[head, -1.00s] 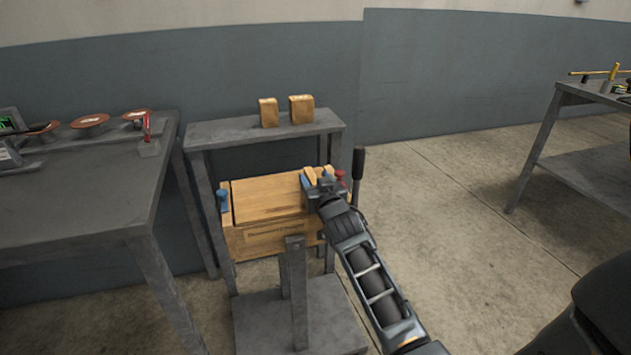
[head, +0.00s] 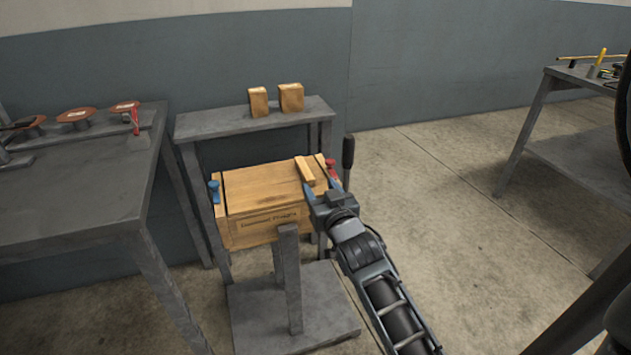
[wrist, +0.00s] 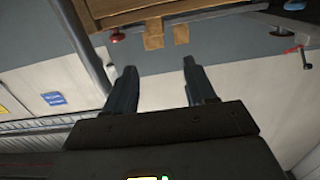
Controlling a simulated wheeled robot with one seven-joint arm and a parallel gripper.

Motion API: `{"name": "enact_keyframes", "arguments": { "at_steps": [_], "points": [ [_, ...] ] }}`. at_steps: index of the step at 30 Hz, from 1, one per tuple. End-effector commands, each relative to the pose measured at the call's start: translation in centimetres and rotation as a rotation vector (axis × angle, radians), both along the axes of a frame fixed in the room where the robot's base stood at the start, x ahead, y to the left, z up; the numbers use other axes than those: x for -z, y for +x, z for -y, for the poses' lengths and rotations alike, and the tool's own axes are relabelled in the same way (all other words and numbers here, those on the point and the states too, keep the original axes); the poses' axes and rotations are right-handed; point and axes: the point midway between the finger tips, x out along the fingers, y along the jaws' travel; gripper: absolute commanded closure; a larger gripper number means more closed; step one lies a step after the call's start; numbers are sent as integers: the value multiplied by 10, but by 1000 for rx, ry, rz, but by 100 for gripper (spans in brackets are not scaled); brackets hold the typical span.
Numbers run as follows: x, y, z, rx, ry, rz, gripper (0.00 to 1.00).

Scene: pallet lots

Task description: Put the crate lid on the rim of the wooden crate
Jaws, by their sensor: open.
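The wooden crate (head: 262,229) stands on a grey stand, its printed front towards me. The crate lid (head: 262,188), a flat wooden panel with a raised batten (head: 305,171) near its right end, lies over the crate's top. A dark line runs along its left end; I cannot tell whether it sits fully flush. My gripper (head: 318,195) is at the crate's right front corner, in front of the batten. In the wrist view my gripper's fingers (wrist: 160,68) are apart with nothing between them. A wooden part of the crate or lid shows at the top there (wrist: 150,10).
Blue (head: 213,191) and red (head: 330,164) handles flank the crate. Behind is a bench (head: 215,124) with two brown packets (head: 274,99). Tables stand left (head: 85,200) and right (head: 570,150). Open floor lies between crate and right table.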

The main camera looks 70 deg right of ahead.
Motion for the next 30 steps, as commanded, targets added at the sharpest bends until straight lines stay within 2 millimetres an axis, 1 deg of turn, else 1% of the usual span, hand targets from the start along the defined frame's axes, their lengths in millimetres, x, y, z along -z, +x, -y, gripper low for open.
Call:
{"name": "enact_keyframes", "arguments": {
  "at_steps": [3, 8, 11, 14, 15, 17, 18, 20, 21, 23, 24, 26, 27, 29, 30],
  "points": [
    [0, -4, -5, 0, 1, -1, 45],
    [0, -5, -8, -3, 1, -1, 45],
    [5, -5, -25, -29, 9, -6, 45],
    [13, -7, -67, -95, 26, -16, 45],
    [17, -10, -89, -130, 35, -23, 45],
    [22, -17, -124, -190, 46, -34, 45],
    [24, -24, -147, -230, 55, -41, 45],
    [24, -37, -180, -290, 63, -54, 45],
    [24, -46, -200, -330, 70, -61, 45],
    [21, -62, -228, -389, 77, -76, 45],
    [19, -73, -244, -429, 81, -84, 45],
    [14, -91, -267, -486, 86, -101, 45],
    [9, -103, -280, -525, 89, -110, 45],
    [2, -122, -298, -582, 92, -127, 45],
    [-4, -135, -308, -620, 94, -138, 45]
  ]
}}
